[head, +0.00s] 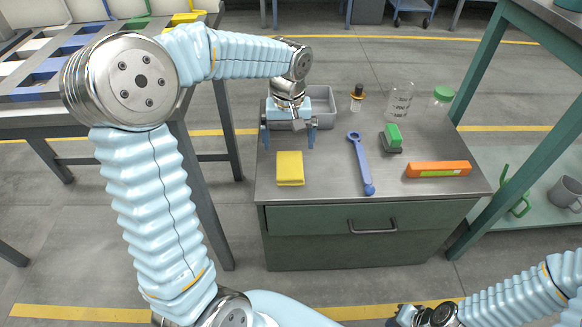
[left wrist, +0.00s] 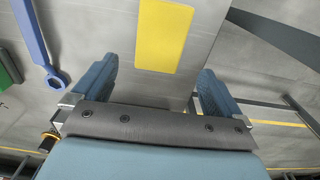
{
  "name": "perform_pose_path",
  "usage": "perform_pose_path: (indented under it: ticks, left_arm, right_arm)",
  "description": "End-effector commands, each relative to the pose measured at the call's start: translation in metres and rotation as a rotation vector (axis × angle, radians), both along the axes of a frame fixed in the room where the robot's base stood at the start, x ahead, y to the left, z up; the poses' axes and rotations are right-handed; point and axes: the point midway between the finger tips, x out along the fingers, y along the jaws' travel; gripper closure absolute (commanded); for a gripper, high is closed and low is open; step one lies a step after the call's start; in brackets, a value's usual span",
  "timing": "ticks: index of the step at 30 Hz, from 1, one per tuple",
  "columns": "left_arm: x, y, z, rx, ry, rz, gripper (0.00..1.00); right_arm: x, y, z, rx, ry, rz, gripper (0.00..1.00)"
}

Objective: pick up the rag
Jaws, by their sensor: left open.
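The rag is a flat yellow folded cloth (head: 290,169) lying on the grey top of the workbench (head: 325,190), near its left front. It also shows in the left wrist view at the top middle (left wrist: 165,36). My left gripper (head: 288,141) is open and empty above the bench, just behind the rag in the head view. In the left wrist view its two blue fingers (left wrist: 156,70) stand apart, with the rag ahead between them and not touched. My right gripper (head: 408,316) is partly cut off at the bottom edge; its jaws are unclear.
A grey bin (head: 322,100) stands behind my left gripper. Bench top around the rag is clear.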

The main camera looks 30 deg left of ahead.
Motion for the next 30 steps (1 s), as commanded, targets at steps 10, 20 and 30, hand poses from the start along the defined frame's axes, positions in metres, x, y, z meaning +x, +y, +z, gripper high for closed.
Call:
perform_pose_path:
  ticks: [10, 20, 30]
  left_arm:
    - [-0.003, -0.004, -0.042, -0.001, 0.004, -0.001, 0.0]
    - [-0.002, -0.005, -0.064, 0.0, -0.001, 0.0, 0.0]
    - [-0.002, -0.005, -0.063, 0.0, -0.001, 0.0, 0.38]
  right_arm:
    - [0.001, -0.001, -0.003, -0.001, -0.001, -0.002, 1.0]
    - [0.001, -0.002, -0.005, -0.002, -0.002, -0.003, 1.0]
    - [0.001, -0.002, -0.005, -0.002, -0.002, -0.003, 1.0]
